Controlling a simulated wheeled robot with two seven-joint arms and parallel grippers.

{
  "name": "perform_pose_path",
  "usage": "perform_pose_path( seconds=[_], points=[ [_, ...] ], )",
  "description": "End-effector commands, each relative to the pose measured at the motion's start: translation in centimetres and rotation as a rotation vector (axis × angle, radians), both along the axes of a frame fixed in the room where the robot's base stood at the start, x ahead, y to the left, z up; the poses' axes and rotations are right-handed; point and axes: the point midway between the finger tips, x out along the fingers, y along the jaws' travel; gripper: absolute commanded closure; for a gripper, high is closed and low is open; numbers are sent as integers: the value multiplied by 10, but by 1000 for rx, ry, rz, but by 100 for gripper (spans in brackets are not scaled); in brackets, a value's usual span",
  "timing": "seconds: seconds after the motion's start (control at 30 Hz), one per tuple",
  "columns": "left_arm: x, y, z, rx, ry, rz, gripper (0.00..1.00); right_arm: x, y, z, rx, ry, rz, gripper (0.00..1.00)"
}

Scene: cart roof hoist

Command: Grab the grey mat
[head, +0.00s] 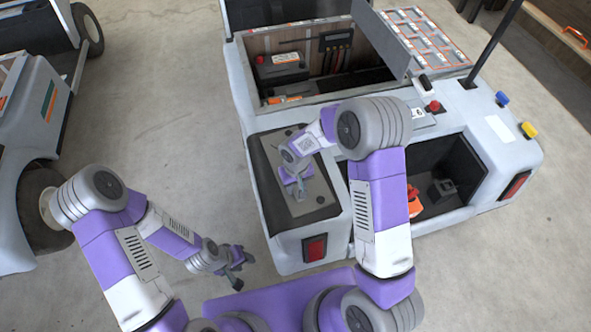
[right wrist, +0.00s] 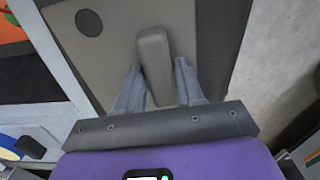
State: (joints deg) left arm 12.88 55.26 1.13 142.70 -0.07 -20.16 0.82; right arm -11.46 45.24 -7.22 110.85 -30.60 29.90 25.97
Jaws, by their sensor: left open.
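The grey mat (head: 316,188) lies on the dark-edged top of the cart's near left corner in the head view. In the right wrist view the grey mat (right wrist: 205,40) fills the upper middle, with a dark round spot and a raised grey bar (right wrist: 154,62) on it. My right gripper (head: 297,182) is over the mat. In the wrist view my right gripper (right wrist: 158,72) has its fingers apart, one on each side of the bar, with narrow gaps; whether they touch the mat is unclear. My left gripper (head: 240,270) is open and empty over the floor, left of the cart.
The white cart (head: 280,255) has an open bay (head: 345,65) at the back and a dark recess (head: 450,165) at right holding an orange item (head: 414,201). A red button (head: 433,106) and a dark pole (head: 497,40) stand on its top. Another vehicle (head: 25,130) is at left.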

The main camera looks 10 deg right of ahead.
Motion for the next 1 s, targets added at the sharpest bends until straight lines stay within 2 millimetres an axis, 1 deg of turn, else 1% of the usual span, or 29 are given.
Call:
perform_pose_path(
  seconds=[0.03,0.2,0.23,0.53,0.63,0.77,0.9,1.0],
  points=[
    [0,0,0,0,0,0,57,0,0,0,0,0,0,71],
    [0,0,0,0,0,0,57,0,0,0,0,0,0,97],
    [0,0,0,0,0,0,57,0,0,0,0,0,0,100],
    [0,0,0,0,0,0,57,1,0,1,1,-3,0,100],
    [0,0,3,0,0,0,57,1,1,8,2,-4,0,100],
    [0,0,12,0,0,0,57,1,0,29,2,-5,-1,100],
    [0,0,23,0,0,0,57,1,0,59,1,-6,0,100],
    [0,0,29,0,0,0,57,1,0,77,1,-6,0,100]
  ],
)
